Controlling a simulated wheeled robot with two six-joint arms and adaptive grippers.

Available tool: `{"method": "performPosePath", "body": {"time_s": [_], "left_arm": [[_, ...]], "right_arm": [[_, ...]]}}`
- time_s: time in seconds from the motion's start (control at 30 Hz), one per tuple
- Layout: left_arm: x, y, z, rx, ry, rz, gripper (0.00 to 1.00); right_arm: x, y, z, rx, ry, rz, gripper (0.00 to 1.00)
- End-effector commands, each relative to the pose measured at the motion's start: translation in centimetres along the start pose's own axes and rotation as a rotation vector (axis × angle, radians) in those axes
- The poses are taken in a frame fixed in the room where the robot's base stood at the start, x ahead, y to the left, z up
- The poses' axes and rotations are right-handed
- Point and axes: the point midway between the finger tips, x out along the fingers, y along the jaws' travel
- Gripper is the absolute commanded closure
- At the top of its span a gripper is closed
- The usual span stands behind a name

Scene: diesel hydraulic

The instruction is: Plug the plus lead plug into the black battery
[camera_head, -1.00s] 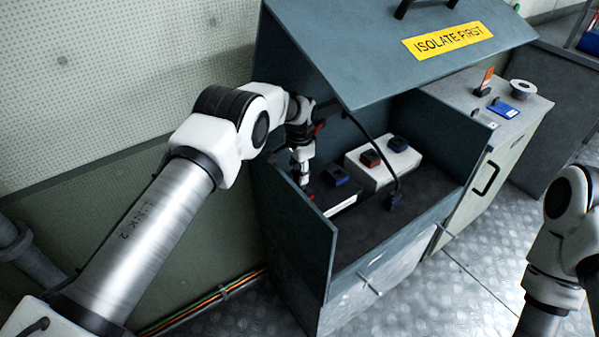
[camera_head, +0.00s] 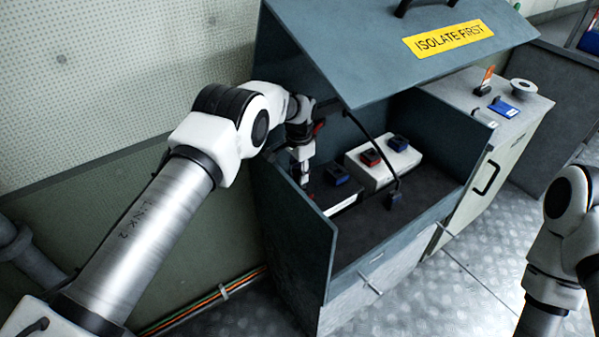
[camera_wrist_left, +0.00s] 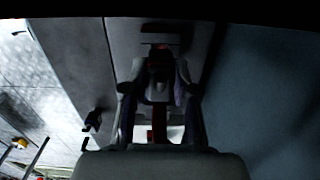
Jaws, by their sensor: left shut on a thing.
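The black battery (camera_head: 322,190) sits at the left inside the open grey box, with a blue terminal block (camera_head: 337,174) on top. My left gripper (camera_head: 302,176) is at its left end, low and close to its top. In the left wrist view my left gripper's fingers (camera_wrist_left: 158,92) are shut on a dark, partly reddish piece, which looks like the plus lead plug; its outline is unclear. Whether the plug touches the battery's socket is hidden. My right gripper is out of view; only part of its arm shows at the right.
A white battery (camera_head: 372,174) with a red block (camera_head: 370,158) and a blue block (camera_head: 398,143) stands to the right. A black plug (camera_head: 394,201) hangs on a cable in front of it. The raised lid (camera_head: 380,55) overhangs the box; the left side wall (camera_head: 292,225) is close to my arm.

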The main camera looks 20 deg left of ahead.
Motion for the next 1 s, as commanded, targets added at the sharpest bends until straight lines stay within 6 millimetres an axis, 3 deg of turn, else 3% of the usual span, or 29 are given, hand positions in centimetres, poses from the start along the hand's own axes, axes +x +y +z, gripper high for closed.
{"method": "performPosePath", "body": {"time_s": [1.0], "left_arm": [[0.72, 0.03, 0.01, 0.000, 0.000, 0.001, 1.00]], "right_arm": [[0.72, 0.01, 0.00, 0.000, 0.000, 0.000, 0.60]]}}
